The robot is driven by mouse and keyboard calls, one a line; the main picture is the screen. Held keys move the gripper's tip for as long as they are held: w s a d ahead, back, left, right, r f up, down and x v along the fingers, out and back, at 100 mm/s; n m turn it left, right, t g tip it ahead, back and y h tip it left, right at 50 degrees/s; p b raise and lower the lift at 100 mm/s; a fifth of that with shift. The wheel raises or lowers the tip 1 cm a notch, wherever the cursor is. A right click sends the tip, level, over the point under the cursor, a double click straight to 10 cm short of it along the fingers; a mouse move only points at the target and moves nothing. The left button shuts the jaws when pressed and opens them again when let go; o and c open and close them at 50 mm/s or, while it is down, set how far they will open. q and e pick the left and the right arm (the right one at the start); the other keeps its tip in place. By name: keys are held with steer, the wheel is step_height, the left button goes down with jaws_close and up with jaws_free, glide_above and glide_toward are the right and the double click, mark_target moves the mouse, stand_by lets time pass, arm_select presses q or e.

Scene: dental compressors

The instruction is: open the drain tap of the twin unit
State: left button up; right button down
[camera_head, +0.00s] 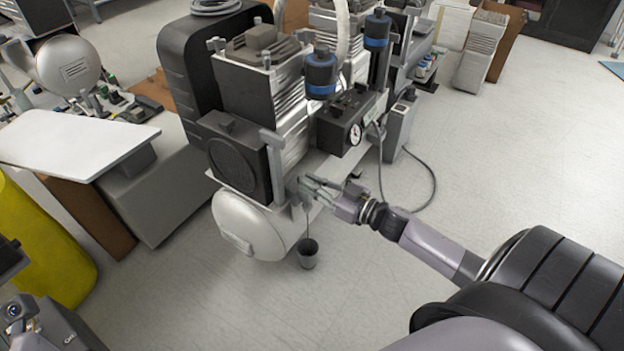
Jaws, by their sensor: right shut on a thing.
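The twin unit is a grey and black compressor (250,95) on a white horizontal tank (250,226), standing on the floor in the middle of the view. My right gripper (308,187) reaches in from the right at the tank's right side. It is shut on a small part there, which appears to be the drain tap. The fingers hide most of it, so its handle position cannot be told. A thin line hangs below toward a small dark cup (308,254) on the floor. My left gripper's fingers do not show.
A pressure gauge (355,134) and blue-banded filters (321,72) sit above my right gripper. A grey box (398,126) with a cable on the floor stands behind it. A white-topped bench (75,140) and a yellow container (45,240) stand left. The floor in front is clear.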

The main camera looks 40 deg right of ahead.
stand_by(0.5)
steer(key=c, duration=2)
jaws_free()
steer(key=shift+o, duration=0.2)
steer(key=shift+s, duration=0.1)
steer(key=v, duration=1.1)
steer(key=shift+s+d, duration=0.25)
steer(key=shift+f, duration=0.1)
